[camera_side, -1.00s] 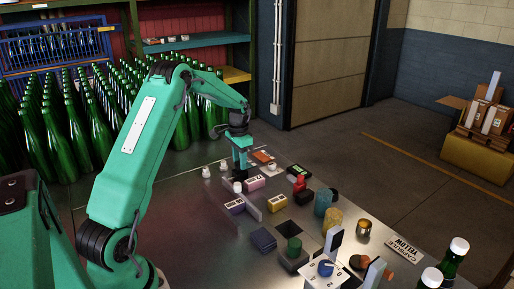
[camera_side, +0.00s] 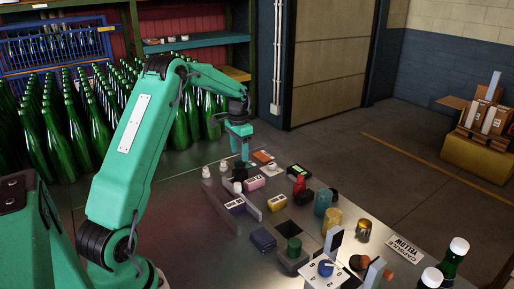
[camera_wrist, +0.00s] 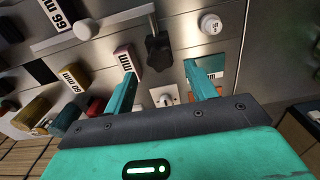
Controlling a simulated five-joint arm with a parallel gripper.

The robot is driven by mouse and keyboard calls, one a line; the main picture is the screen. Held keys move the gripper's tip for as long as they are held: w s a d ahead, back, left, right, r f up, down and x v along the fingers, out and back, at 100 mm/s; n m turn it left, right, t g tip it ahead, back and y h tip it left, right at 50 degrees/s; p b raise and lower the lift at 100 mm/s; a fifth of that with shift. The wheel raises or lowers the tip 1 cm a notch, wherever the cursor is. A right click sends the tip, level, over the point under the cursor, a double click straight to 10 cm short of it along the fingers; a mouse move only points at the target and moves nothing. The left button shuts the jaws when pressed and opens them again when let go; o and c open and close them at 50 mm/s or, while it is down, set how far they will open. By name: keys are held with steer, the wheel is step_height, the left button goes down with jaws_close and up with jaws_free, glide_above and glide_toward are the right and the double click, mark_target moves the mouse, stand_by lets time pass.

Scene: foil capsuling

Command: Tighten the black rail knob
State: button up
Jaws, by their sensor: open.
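The black rail knob (camera_wrist: 158,50) is star-shaped and sits at the end of a light bar in the wrist view. In the side view it is a small dark shape (camera_side: 239,174) just below my gripper (camera_side: 240,158). In the wrist view the two teal fingers of my gripper (camera_wrist: 160,76) are apart, with nothing held between them. The knob appears beyond and between the fingertips, seemingly apart from them. The metal rail (camera_wrist: 105,27) runs left from the knob. In the side view a rail (camera_side: 251,208) stands beside the labelled blocks.
A red item (camera_side: 300,184) and several cylinders crowd the right. The front left of the table is clear.

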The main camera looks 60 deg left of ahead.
mark_target(241, 164)
steer(key=shift+r, duration=1.95)
steer(key=s+d+r+t, duration=0.1)
steer(key=s+d+r, duration=0.4)
steer(key=d, duration=0.4)
steer(key=s+d+r+t, duration=0.2)
steer(key=s+d+r, duration=0.1)
steer(key=d+r, duration=0.5)
steer(key=s+d+f+t, duration=0.2)
steer(key=s+d, duration=1)
steer(key=s, duration=0.3)
steer(key=shift+s+t, duration=0.3)
steer(key=shift+s, duration=0.1)
